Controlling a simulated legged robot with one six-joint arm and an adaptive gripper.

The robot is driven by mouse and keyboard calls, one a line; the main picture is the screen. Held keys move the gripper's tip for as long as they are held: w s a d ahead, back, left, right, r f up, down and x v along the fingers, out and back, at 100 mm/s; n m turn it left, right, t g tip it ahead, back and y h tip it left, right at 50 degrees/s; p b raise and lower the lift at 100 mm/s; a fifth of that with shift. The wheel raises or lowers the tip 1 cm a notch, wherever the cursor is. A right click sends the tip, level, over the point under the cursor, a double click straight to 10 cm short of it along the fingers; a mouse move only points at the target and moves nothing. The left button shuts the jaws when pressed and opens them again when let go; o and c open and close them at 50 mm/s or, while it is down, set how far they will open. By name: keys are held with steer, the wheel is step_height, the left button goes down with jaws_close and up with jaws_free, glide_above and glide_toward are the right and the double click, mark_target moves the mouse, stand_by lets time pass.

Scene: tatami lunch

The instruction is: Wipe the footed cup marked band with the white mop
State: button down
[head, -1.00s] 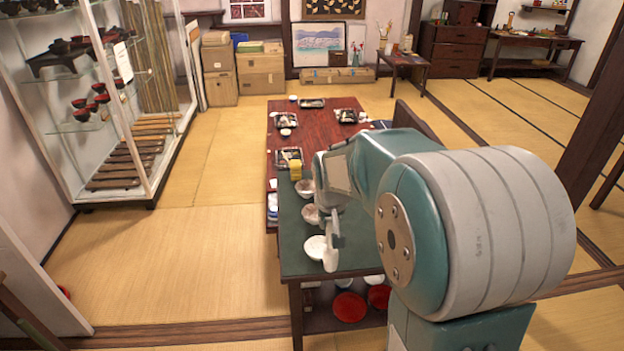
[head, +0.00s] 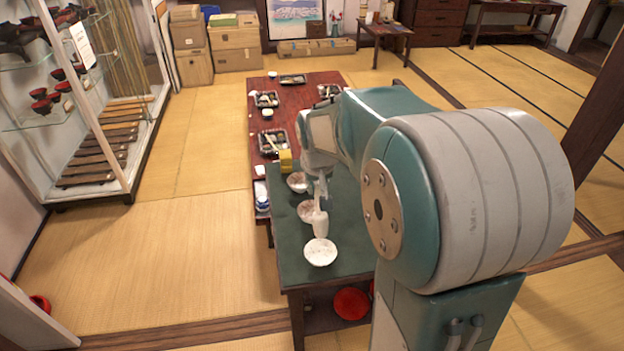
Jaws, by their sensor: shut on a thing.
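My gripper (head: 317,188) is shut on the white mop (head: 320,226), which hangs down over the green tabletop. The mop's lower end is between the nearest pale bowl-shaped cup (head: 321,253) and the middle cup (head: 305,212), just beyond the nearest cup's rim in the picture. I cannot tell whether it touches either one. A third cup (head: 297,182) stands farther back, beside my gripper, with brownish marks inside. The middle cup also looks stained. No label or band is readable, so I cannot tell which cup is the marked one. My arm hides the table's right part.
A yellow block (head: 285,161) stands behind the cups on the green table (head: 283,245). A red table (head: 290,103) with food trays adjoins it. Red bowls (head: 350,303) sit on the lower shelf. A glass display case (head: 120,110) stands left, with clear tatami between.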

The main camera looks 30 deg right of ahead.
mark_target(319, 214)
steer(key=shift+d+f, duration=0.1)
steer(key=shift+f, duration=0.65)
steer(key=shift+a+f, duration=0.2)
steer(key=shift+f, duration=1.25)
steer(key=shift+d+f, duration=0.1)
steer(key=shift+f, duration=2.25)
steer(key=shift+s+d+n+y, duration=0.1)
steer(key=shift+n+y, duration=0.35)
steer(key=shift+n, duration=1.25)
steer(key=shift+s+d+n+y, duration=0.1)
steer(key=shift+n+y, duration=0.35)
steer(key=shift+n, duration=1.25)
